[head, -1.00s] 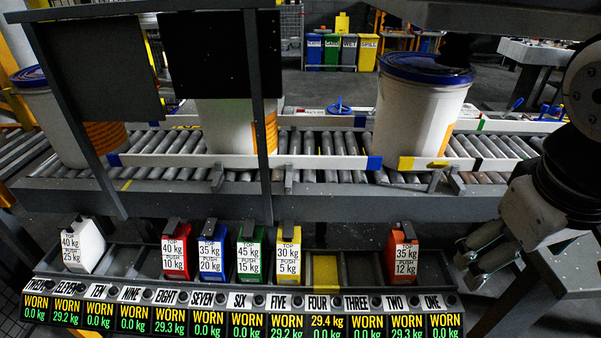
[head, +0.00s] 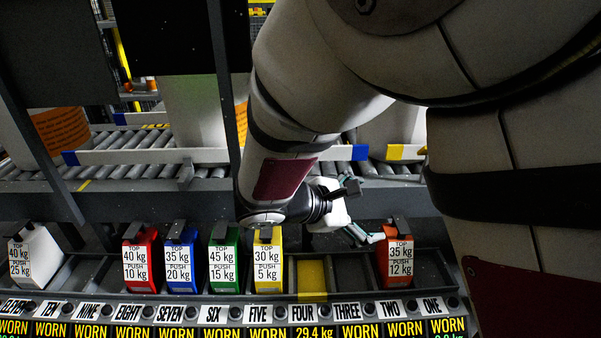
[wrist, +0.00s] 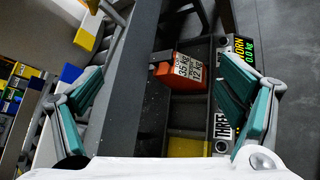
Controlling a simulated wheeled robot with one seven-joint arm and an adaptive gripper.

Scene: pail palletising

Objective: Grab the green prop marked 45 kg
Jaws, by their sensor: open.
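The green prop (head: 224,262) stands upright in the rack above the SIX label in the head view. Its face reads TOP 45 kg, PUSH 15 kg. A blue prop (head: 182,261) is on its left and a yellow prop (head: 268,264) on its right. My gripper (head: 366,212) is open and empty, over the back of the rack, well to the right of the green prop. In the wrist view, my open fingers (wrist: 166,85) frame the rack's dark beam and a red prop (wrist: 180,70) beyond. The green prop is not visible there.
A red 40 kg prop (head: 141,262) and a white prop (head: 35,258) stand further left. The red 35 kg prop (head: 397,252) stands right, near my gripper. A yellow slot pad (head: 312,277) is bare. The roller conveyor (head: 140,142) and dark posts lie behind the rack.

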